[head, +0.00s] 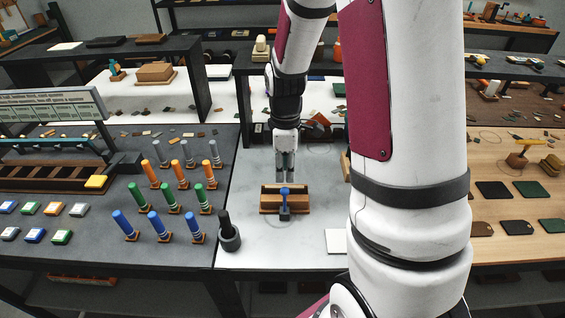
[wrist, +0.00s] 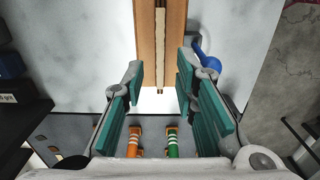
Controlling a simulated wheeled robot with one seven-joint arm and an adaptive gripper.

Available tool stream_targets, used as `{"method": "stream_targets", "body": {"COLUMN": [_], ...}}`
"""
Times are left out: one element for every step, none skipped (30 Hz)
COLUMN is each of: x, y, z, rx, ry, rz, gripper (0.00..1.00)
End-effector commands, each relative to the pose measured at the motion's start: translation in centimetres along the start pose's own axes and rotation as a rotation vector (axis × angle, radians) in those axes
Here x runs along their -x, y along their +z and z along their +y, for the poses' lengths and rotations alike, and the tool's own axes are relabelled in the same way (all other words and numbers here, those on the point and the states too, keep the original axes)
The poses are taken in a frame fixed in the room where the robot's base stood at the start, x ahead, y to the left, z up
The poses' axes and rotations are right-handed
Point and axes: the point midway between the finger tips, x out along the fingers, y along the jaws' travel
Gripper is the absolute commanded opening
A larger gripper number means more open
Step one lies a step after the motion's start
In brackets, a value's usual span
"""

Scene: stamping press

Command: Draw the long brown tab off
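A wooden press (head: 270,204) with a blue lever (head: 285,201) stands on the pale grey table top in the head view. In the wrist view the press (wrist: 145,40) runs up from between my fingers, with the blue lever (wrist: 206,55) at its right. My gripper (head: 285,177) hangs just above the press, pointing down. In the wrist view its teal fingers (wrist: 160,98) are wide apart with nothing between them.
A black-handled stamp (head: 229,235) stands left of the press, and a white card (head: 336,241) lies to its right. Several orange, green, blue and grey stamps (head: 170,195) stand on the dark table at left. Dark pads (head: 493,190) lie on the wooden table at right.

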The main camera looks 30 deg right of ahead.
Motion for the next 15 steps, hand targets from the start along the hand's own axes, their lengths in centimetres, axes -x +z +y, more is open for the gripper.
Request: {"method": "stream_targets", "body": {"x": [-0.8, -1.2, -1.7, -2.1, -2.5, -3.0, -3.4, -3.8, -4.3, -4.6, -5.0, -5.4, -5.7, -6.0, -6.5], "y": [-0.1, -0.1, -0.1, -0.1, -0.1, -0.2, -0.2, -0.2, -0.2, -0.2, -0.2, -0.2, -0.1, -0.1, -0.1], "z": [0.1, 0.1, 0.1, 0.1, 0.1, 0.2, 0.2, 0.1, 0.1, 0.1, 0.2, 0.1, 0.1, 0.1, 0.1], "rx": [-0.001, -0.001, -0.001, -0.001, -0.001, -0.001, -0.001, -0.001, -0.002, -0.001, -0.001, -0.001, 0.000, 0.000, -0.001], "ry": [-0.002, -0.002, -0.002, -0.002, -0.003, -0.003, -0.002, -0.002, -0.002, -0.002, -0.001, -0.001, -0.001, -0.001, -0.001], "rz": [-0.001, -0.001, 0.000, 0.000, 0.000, 0.000, 0.000, 0.000, 0.000, 0.000, 0.000, 0.000, 0.000, 0.000, 0.000], "gripper": [0.27, 0.27, 0.27, 0.27, 0.27, 0.27, 0.27, 0.27, 0.27, 0.27, 0.27, 0.27, 0.27, 0.27, 0.27]}}
